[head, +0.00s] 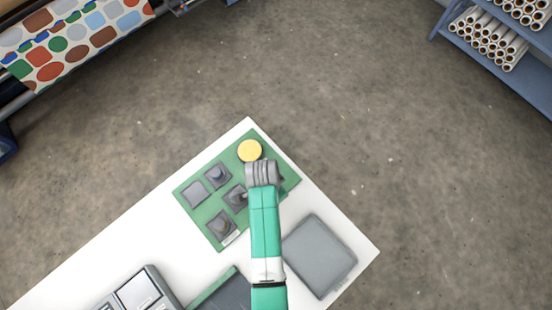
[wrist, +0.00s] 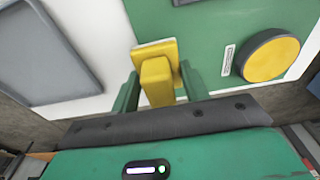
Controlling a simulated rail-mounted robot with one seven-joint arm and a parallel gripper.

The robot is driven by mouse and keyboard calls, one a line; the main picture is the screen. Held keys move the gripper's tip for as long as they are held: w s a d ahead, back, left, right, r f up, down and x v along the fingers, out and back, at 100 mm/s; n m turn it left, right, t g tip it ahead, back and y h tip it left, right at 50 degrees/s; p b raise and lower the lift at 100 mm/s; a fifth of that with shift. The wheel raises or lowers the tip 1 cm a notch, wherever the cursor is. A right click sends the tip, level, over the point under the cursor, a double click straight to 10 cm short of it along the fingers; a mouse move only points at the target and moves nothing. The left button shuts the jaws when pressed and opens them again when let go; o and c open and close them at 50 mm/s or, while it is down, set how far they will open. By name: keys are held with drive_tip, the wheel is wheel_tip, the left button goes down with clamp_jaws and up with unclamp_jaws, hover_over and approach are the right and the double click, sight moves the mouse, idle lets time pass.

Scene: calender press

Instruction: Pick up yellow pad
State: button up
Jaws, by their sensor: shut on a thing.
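In the wrist view, my gripper (wrist: 158,82) is shut on the yellow pad (wrist: 156,75), which has a square plate and a block-like grip between my two green fingers. The pad is over the green board (wrist: 210,25); I cannot tell whether it touches the board. In the head view, my gripper (head: 262,172) is over the upper right part of the green board (head: 205,205), and my arm hides the yellow pad.
A round, yellow-topped dark piece (wrist: 270,60) is on the board beside my gripper; it also shows in the head view (head: 250,150). Several dark square pieces (head: 221,225) are on the board's left. A grey tray (head: 320,255) lies at right on the white table (head: 150,240).

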drive_tip(key=s+a, duration=0.1)
drive_tip(key=s, duration=0.2)
drive_tip(key=s+a, duration=0.1)
drive_tip(key=s, duration=0.3)
drive_tip(key=s+a+r+p, duration=0.1)
drive_tip(key=s, duration=0.2)
drive_tip(key=shift+s+a+r, duration=0.1)
drive_tip(key=shift+s+a, duration=0.15)
drive_tip(key=shift+s, duration=0.15)
